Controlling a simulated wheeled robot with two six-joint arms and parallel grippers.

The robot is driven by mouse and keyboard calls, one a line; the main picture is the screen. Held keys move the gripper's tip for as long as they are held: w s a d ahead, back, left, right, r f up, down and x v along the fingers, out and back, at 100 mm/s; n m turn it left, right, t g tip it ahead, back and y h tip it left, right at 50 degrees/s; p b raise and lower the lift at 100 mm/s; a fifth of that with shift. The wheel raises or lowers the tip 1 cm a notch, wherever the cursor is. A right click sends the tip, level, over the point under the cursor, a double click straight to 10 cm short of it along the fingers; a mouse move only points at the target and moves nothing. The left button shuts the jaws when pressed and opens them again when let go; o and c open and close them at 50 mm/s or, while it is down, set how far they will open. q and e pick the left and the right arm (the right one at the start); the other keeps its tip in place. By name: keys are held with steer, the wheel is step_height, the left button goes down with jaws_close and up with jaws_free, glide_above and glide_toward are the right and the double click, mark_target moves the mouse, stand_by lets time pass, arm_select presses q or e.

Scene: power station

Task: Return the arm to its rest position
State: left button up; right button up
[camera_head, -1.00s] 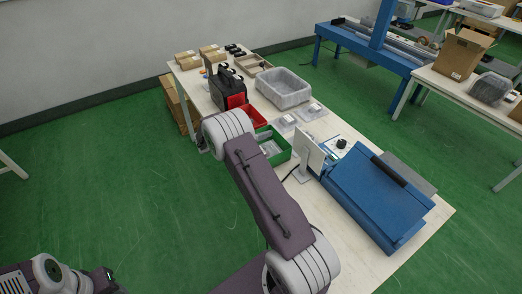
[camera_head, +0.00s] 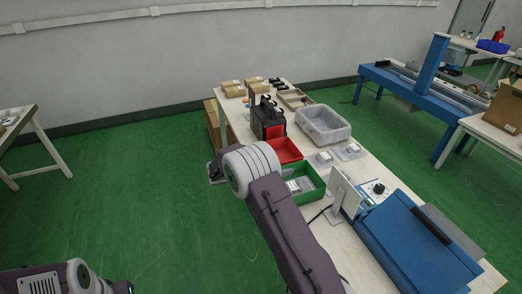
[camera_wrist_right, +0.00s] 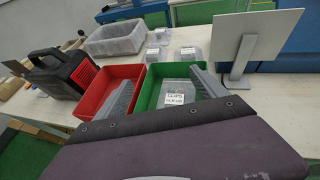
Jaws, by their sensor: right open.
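My right arm (camera_head: 285,225) is purple with pale grey joints and reaches up along the table's left edge in the head view. My right gripper (camera_head: 214,172) shows small at its end, left of the green bin. In the right wrist view its two grey fingers (camera_wrist_right: 163,78) stand well apart with nothing between them. They overlap the red bin (camera_wrist_right: 103,88) and the green bin (camera_wrist_right: 178,84) in that view, and I see no contact. My left arm (camera_head: 75,277) shows only in part at the lower left. Its fingers cannot be made out.
The white table (camera_head: 350,262) carries a black case (camera_head: 268,118), a grey tub (camera_head: 323,125), a white upright panel (camera_head: 343,193) and a blue machine (camera_head: 415,240). Small boxes (camera_head: 232,89) sit at the far end. The green floor (camera_head: 130,190) left of the table is clear.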

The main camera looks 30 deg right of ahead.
step_height(320, 180, up, 7)
steer(key=s+m, duration=0.2)
steer(key=s+a+f+m+g+y, duration=0.25)
steer(key=s+m+y, duration=0.2)
steer(key=s, duration=0.65)
steer(key=s+a+f+m+y, duration=0.4)
steer(key=s+a+m, duration=0.1)
steer(key=a+m, duration=0.2)
steer(key=s+a+f+m+t+y+p, duration=0.1)
steer(key=s+a+f+m+y, duration=0.3)
steer(key=a, duration=0.5)
steer(key=shift+s+a+m+y, duration=0.25)
steer(key=shift+s+m+y, duration=0.2)
steer(key=shift+s+m, duration=0.8)
steer(key=shift+w, duration=0.15)
